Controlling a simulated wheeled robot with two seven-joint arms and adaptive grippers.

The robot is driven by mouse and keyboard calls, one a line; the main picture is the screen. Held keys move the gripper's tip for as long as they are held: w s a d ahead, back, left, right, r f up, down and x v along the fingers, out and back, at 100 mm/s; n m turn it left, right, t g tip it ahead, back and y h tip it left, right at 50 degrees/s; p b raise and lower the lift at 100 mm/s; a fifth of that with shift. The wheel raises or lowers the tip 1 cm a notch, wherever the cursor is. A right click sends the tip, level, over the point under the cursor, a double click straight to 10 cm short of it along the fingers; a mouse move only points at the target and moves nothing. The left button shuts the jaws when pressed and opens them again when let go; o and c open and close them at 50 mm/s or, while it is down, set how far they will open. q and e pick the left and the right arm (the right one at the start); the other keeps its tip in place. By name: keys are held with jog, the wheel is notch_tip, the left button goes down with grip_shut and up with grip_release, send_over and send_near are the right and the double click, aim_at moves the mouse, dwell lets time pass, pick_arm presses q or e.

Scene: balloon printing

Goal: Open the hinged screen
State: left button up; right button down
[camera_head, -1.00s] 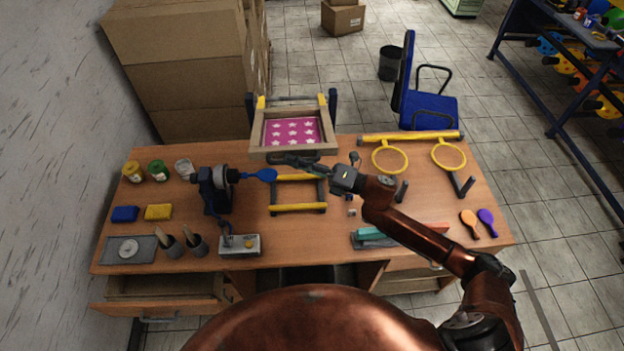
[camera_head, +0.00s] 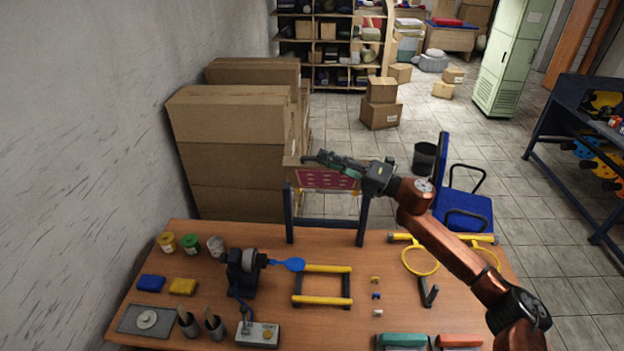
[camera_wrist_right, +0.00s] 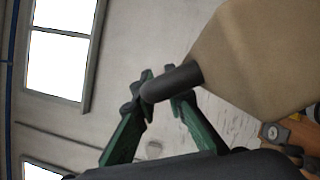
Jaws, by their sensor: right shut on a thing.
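The hinged screen (camera_head: 325,181), a wooden frame with a pink star-patterned panel, stands swung up steeply above the back of the table. It shows behind my right gripper, which hides part of its top edge. In the right wrist view its beige frame (camera_wrist_right: 262,52) fills the upper right, with a dark round handle (camera_wrist_right: 176,82) sticking out. My right gripper (camera_head: 328,160) is at the screen's raised edge. Its green fingers (camera_wrist_right: 160,90) are shut on the handle. My left gripper is not in view.
Dark posts (camera_head: 289,215) stand below the screen at the table's back. A yellow-barred rack (camera_head: 327,300) and a machine holding a blue balloon (camera_head: 288,265) are in front. Cardboard boxes (camera_head: 230,145) stack behind left. A blue chair (camera_head: 465,205) stands behind right.

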jog(key=shift+w+d+r, duration=0.1)
jog(key=shift+w+r, duration=0.4)
jog(key=shift+w, duration=0.1)
jog(key=c, duration=2.3)
grip_release()
jog(key=shift+o, duration=0.3)
jog(key=shift+d+f, duration=0.1)
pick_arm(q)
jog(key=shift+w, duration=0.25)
pick_arm(e)
jog(key=v, duration=1.2)
